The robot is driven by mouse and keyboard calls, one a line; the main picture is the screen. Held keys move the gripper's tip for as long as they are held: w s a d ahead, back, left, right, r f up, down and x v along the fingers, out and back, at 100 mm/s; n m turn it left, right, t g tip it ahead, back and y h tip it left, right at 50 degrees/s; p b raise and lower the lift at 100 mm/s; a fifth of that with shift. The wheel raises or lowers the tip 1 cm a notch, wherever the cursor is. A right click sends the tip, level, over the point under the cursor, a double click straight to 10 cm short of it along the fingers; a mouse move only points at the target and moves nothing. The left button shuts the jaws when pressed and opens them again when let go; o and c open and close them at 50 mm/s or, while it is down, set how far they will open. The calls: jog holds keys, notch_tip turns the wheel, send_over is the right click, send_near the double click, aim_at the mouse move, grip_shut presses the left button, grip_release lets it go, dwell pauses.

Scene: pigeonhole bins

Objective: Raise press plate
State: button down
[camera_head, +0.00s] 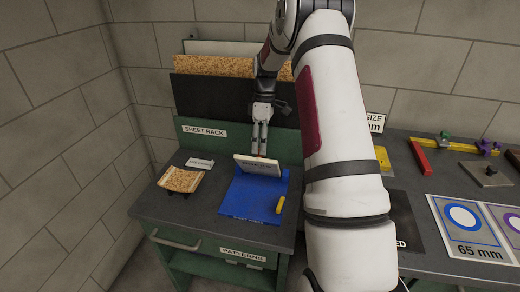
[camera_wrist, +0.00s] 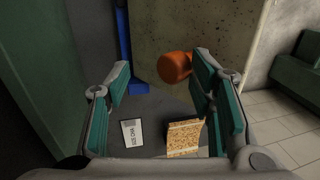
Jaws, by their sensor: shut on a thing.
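The press plate appears to be the pale slab (camera_head: 259,166) with dark lettering. It stands tilted up at the back of a blue base (camera_head: 248,198) on the dark bench. My gripper (camera_head: 262,154) points down at the slab's upper edge and is shut on a small orange-red knob there. In the wrist view the orange knob (camera_wrist: 174,67) lies between the fingers of my gripper (camera_wrist: 160,80), close to the right one. The exact contact between fingers and knob is hard to see.
A chipboard piece (camera_head: 180,180) and a white card (camera_head: 200,163) lie left of the blue base. A yellow part (camera_head: 280,203) is at its right edge. The green sheet rack (camera_head: 205,137) stands behind. Another bench with a clamp (camera_head: 455,146) is at right.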

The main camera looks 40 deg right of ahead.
jog(key=c, duration=1.9)
grip_release()
jog(key=shift+w+d+f, duration=0.2)
jog(key=shift+d+f, duration=0.3)
jog(key=shift+w+d+f, duration=0.15)
jog(key=shift+d+f, duration=0.3)
jog(key=shift+d, duration=0.05)
jog(key=o, duration=1.2)
jog(key=shift+c, duration=0.2)
jog(key=shift+f, duration=0.1)
jog(key=shift+c, duration=0.7)
jog(key=shift+o, duration=0.2)
jog(key=shift+w+r, duration=0.1)
jog(key=shift+r, duration=0.1)
jog(key=shift+c, duration=0.2)
